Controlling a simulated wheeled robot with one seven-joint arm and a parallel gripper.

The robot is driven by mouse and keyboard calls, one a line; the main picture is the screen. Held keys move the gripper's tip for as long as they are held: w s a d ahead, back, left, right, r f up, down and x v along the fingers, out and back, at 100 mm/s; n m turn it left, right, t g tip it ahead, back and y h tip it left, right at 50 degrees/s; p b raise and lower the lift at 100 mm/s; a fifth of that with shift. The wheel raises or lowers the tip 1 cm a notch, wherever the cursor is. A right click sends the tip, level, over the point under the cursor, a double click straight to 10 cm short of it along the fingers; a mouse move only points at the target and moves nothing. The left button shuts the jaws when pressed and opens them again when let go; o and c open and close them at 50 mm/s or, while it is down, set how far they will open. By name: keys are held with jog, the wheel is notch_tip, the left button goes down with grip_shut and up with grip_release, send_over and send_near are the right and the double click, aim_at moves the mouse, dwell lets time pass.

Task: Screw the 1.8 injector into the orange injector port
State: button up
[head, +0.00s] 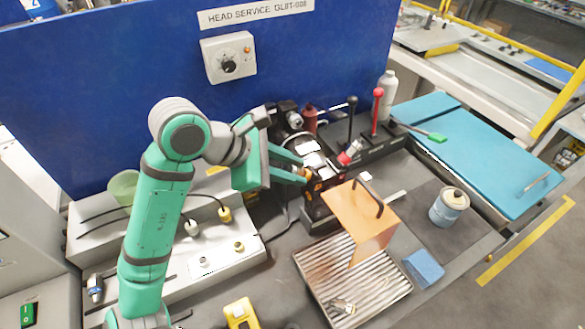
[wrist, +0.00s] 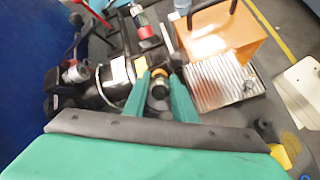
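My gripper (head: 303,172) reaches over the black machine (head: 318,205) near the middle of the head view. In the wrist view its two green fingers (wrist: 160,88) close on both sides of a small metallic and brass-coloured part, which looks like the injector (wrist: 159,91). An orange ring (wrist: 158,73), apparently the orange injector port, sits at the far end of this part, against the machine. The part looks in line with the ring. I cannot tell whether it is threaded in or only touching. No 1.8 marking can be read.
An orange panel with a black handle (head: 362,218) stands right of the machine, above a ribbed metal tray (head: 328,272). Black and red levers (head: 376,112) rise behind. A grey bench fixture (head: 215,262) with several small fittings lies left. A blue block (head: 424,268) and a can (head: 449,207) are right.

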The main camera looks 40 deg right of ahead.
jog(key=shift+o, duration=1.3)
jog(key=shift+w+a, duration=0.15)
jog(key=shift+a, duration=0.3)
jog(key=shift+d, duration=0.2)
jog(key=shift+d+f, duration=0.15)
jog(key=shift+d, duration=0.05)
jog(key=shift+d+f, duration=0.2)
grip_shut()
grip_release()
